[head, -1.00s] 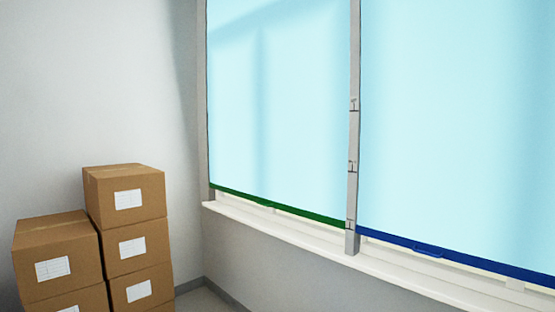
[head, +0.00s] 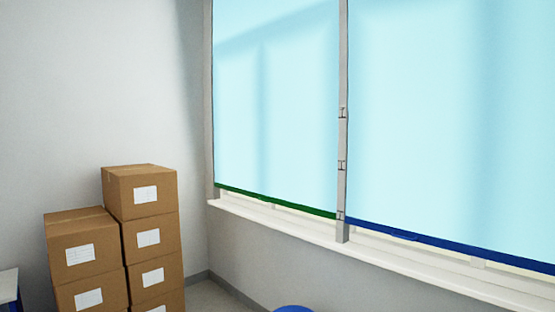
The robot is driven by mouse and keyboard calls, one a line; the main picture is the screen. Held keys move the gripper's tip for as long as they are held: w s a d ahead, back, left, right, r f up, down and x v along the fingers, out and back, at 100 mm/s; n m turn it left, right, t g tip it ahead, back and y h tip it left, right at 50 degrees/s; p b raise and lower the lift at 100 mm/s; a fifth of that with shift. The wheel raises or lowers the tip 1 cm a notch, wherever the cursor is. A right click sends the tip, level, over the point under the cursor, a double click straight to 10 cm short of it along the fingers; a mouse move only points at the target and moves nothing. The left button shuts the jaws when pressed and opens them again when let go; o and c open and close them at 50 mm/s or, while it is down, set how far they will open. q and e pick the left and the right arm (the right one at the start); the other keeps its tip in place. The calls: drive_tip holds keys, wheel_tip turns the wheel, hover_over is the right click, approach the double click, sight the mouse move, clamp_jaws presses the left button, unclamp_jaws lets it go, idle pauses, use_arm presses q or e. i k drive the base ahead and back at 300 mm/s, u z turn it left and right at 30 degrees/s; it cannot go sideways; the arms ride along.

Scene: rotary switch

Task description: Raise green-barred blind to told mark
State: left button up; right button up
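The green-barred blind (head: 275,110) is a light blue panel in the left window. Its green bottom bar (head: 275,201) hangs low, a little above the white sill. A grey post (head: 342,190) stands between the two windows and carries three small dark marks: an upper mark (head: 342,113), a middle mark (head: 341,165) and a lower mark (head: 340,215). The right end of the green bar is about level with the lower mark. Neither of my grippers is in view.
A second light blue blind (head: 440,110) with a blue bar (head: 450,246) hangs in the right window. A white sill (head: 270,222) runs below both. Stacked cardboard boxes (head: 140,195) stand at left. A round blue object (head: 294,309) and a white-topped piece (head: 8,285) show at the lower edges.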

sight(289, 161)
drive_tip(key=u, duration=0.2)
drive_tip(key=i, duration=0.9)
drive_tip(key=u, duration=0.45)
drive_tip(key=k, duration=0.45)
drive_tip(key=u, duration=0.8)
drive_tip(key=k, duration=0.85)
drive_tip(key=u, duration=0.7)
drive_tip(key=i, duration=0.65)
drive_tip(key=z, duration=0.45)
drive_tip(key=i, duration=1.4)
drive_tip(key=z, duration=0.4)
drive_tip(key=i, duration=1.35)
drive_tip(key=z, duration=0.35)
